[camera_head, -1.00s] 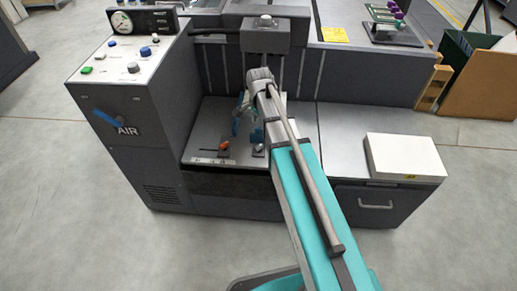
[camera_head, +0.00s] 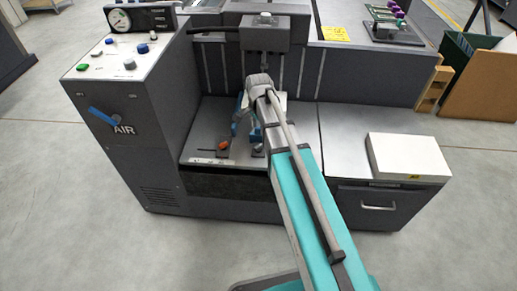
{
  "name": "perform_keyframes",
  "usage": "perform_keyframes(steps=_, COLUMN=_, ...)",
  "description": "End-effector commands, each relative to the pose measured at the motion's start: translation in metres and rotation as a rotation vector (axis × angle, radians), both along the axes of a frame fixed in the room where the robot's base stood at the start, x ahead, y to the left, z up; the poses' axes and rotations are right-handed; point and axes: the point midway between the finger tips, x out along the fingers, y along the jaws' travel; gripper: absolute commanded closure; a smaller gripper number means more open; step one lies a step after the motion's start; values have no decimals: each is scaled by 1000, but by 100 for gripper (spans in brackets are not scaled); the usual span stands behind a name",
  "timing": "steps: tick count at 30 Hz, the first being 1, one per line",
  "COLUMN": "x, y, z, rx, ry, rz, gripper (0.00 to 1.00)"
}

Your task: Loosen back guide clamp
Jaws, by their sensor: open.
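My gripper (camera_head: 244,116) is over the grey bed of the machine, left of the tip of my arm. Its fingers are small and partly hidden by the arm, but they look apart. A clamp with an orange knob (camera_head: 223,145) sits on the bed near its front edge, to the lower left of the gripper. A blue part (camera_head: 255,135) shows beside the arm to the right of it, over a dark base. I cannot tell which clamp is the back guide clamp, or whether the gripper touches one.
A dark console (camera_head: 126,110) with a blue AIR lever (camera_head: 103,116) stands left of the bed. A grey block (camera_head: 264,33) is mounted behind it. A white stack (camera_head: 407,157) lies on the right-hand surface. My arm covers the bed's right part.

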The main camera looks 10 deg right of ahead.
Motion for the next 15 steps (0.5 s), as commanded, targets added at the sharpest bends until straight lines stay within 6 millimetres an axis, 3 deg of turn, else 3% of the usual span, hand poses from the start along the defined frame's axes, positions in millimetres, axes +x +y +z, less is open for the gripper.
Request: perform_keyframes(steps=15, x=0, y=0, z=-45, rx=0, ry=0, rz=0, gripper=43)
